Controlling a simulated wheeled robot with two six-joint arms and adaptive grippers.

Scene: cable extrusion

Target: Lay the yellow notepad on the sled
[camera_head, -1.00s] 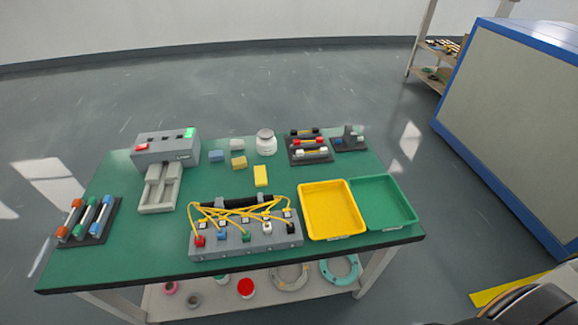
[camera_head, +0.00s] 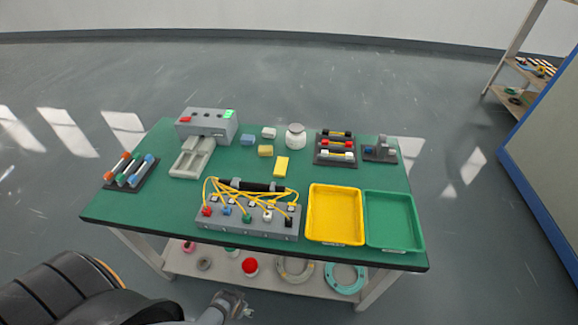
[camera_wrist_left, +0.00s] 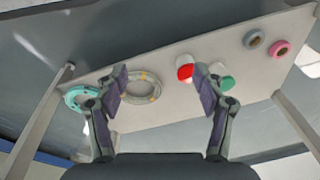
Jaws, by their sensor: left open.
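The yellow notepad (camera_head: 281,167) is a small bright yellow block on the green table, right of its middle. The sled (camera_head: 190,158) is a light grey slotted tray in front of the grey machine, at the table's left; its top looks empty. My left gripper (camera_head: 232,303) is low at the front, below the table top and far from both. In the left wrist view its two fingers (camera_wrist_left: 162,82) are spread apart with nothing between them, facing the lower shelf. My right gripper is out of view.
A grey socket block with yellow cables (camera_head: 247,215) stands at the table's front, between my side and the notepad. Yellow (camera_head: 335,238) and green (camera_head: 393,246) trays lie to its right. A tan block (camera_head: 265,151), a blue block (camera_head: 247,139) and a white jar (camera_head: 296,135) stand near the notepad.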

